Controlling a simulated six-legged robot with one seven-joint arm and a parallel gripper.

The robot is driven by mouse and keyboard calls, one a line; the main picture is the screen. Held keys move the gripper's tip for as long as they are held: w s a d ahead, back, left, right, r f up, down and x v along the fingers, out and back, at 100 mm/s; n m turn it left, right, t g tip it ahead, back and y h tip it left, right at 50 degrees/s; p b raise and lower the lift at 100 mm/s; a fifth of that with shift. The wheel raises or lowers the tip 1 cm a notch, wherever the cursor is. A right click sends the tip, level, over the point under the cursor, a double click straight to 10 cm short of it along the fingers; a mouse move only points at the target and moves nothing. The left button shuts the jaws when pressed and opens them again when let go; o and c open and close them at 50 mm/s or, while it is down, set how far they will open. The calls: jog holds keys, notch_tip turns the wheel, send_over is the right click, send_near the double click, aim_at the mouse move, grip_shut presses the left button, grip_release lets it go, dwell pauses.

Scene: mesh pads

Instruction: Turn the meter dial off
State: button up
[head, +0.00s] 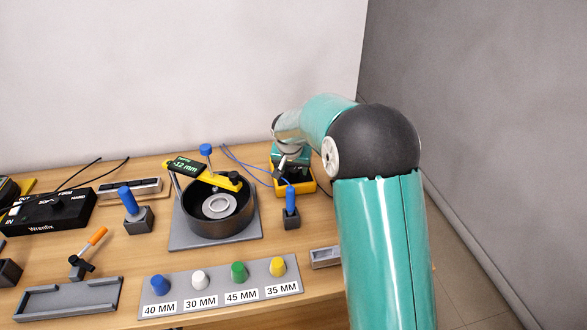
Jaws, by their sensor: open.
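A yellow-framed device (309,186), which looks like the meter, sits at the back right of the wooden table. My gripper (280,173) is over it, pointing down, and covers most of its face. The dial is hidden behind my gripper, so I cannot tell its setting. My gripper is small in this view; its jaws look apart with nothing held. I cannot tell whether they touch the dial.
A blue-handled probe (291,201) stands in a dark holder just in front of the meter, with blue leads nearby. A round dark pot (218,222) with a yellow caliper is left. A grey strip with coloured knobs (220,289) lies in front.

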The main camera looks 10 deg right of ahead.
jog(key=shift+w+f, duration=0.15)
jog(key=shift+f, duration=0.15)
jog(key=c, duration=1)
jog(key=shift+d+n, duration=0.1)
jog(key=shift+n, duration=0.3)
jog(key=n+y, duration=0.1)
jog(key=n, duration=0.1)
jog(key=shift+d+n, duration=0.15)
jog(key=shift+n, duration=0.15)
jog(key=n+y, duration=0.1)
jog(key=n, duration=0.2)
jog(key=shift+d+y, duration=0.1)
jog(key=shift+y, duration=0.3)
jog(key=n+y, duration=0.1)
jog(key=n, duration=0.3)
jog(key=shift+d, duration=0.1)
jog(key=shift+n+g+y, duration=0.6)
jog(key=shift+n, duration=1.1)
